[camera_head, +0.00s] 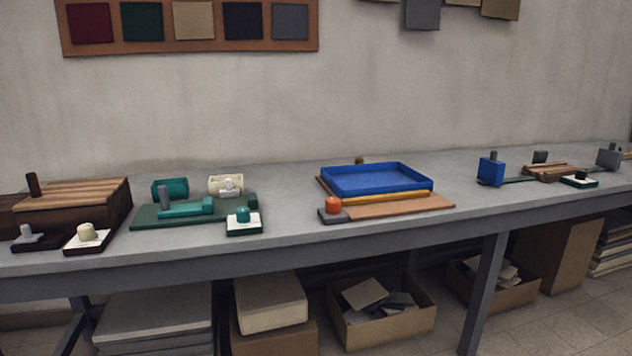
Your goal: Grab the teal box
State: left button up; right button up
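A teal box (170,189) stands at the back of a dark green board on the left half of the grey workbench. A second, lower teal piece (187,209) lies in front of it on the green board (150,221), beside a grey upright peg (164,198). I cannot tell which of the two teal things is the one named. A small teal knob (243,214) sits on a white pad to the right. Neither of my grippers is in view.
A cream box (226,185) stands right of the teal box. A brown slatted block (75,205) is to the left. A blue tray (376,179) sits mid-bench, with an orange knob (333,204) in front. A blue box (491,172) stands farther right. Grey bench (285,215) shows between.

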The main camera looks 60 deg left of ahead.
aim_at(178, 188)
jog(key=u, duration=2.85)
jog(key=i+l+u, duration=0.1)
jog(key=i+l, duration=0.15)
jog(key=i+l+u, duration=0.1)
jog(key=l, duration=0.3)
jog(key=i+l+u, duration=0.15)
jog(key=i+l, duration=0.2)
